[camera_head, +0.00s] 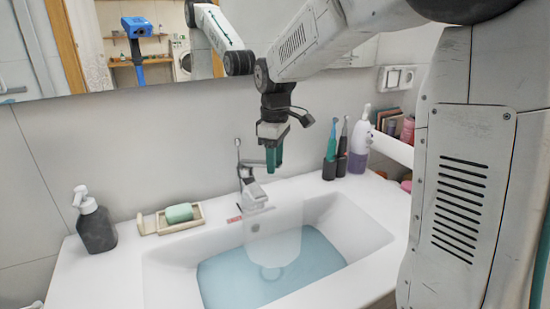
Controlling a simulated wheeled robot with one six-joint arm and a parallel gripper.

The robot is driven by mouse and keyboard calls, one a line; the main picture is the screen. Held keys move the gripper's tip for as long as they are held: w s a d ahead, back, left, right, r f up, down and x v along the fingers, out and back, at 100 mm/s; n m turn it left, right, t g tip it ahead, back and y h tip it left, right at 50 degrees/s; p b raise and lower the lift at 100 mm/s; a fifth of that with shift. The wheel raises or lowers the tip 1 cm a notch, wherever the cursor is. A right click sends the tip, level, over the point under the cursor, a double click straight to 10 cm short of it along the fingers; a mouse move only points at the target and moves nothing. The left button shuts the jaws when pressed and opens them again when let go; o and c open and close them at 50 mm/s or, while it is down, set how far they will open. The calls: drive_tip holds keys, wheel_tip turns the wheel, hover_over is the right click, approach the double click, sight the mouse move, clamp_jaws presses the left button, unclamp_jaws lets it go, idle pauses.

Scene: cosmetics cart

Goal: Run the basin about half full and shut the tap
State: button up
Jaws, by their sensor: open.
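The white basin (345,226) holds pale blue water (222,278) over its floor, with bare wall showing above the water line. The chrome tap (250,193) stands at the basin's back edge with its thin lever pointing up. A wide translucent stream (273,247) falls from the spout into the water, so the tap is running. My gripper (274,168) points down with green fingertips, just right of the tap lever and above the spout. It is open and empty. It appears apart from the lever, though the exact gap in depth cannot be told.
A dark soap dispenser (95,225) and a soap dish (158,223) with green soap (179,212) stand on the left counter. Electric toothbrushes (335,157) and a purple-white bottle (359,147) stand at the back right. A mirror (110,50) hangs behind.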

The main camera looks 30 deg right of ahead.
clamp_jaws()
drive_tip(key=shift+w+a+r+g+h, duration=0.2)
drive_tip(key=shift+w+r+g+h, duration=0.05)
drive_tip(key=shift+r+g+h, duration=0.3)
drive_tip(key=shift+w+a+r+g+h, duration=0.2)
drive_tip(key=shift+a+r+g+h, duration=0.05)
drive_tip(key=shift+r+g+h, duration=0.25)
drive_tip(key=shift+w+a+r+g+h, duration=0.25)
drive_tip(key=shift+r+g+h, duration=0.2)
drive_tip(key=shift+r, duration=0.15)
unclamp_jaws()
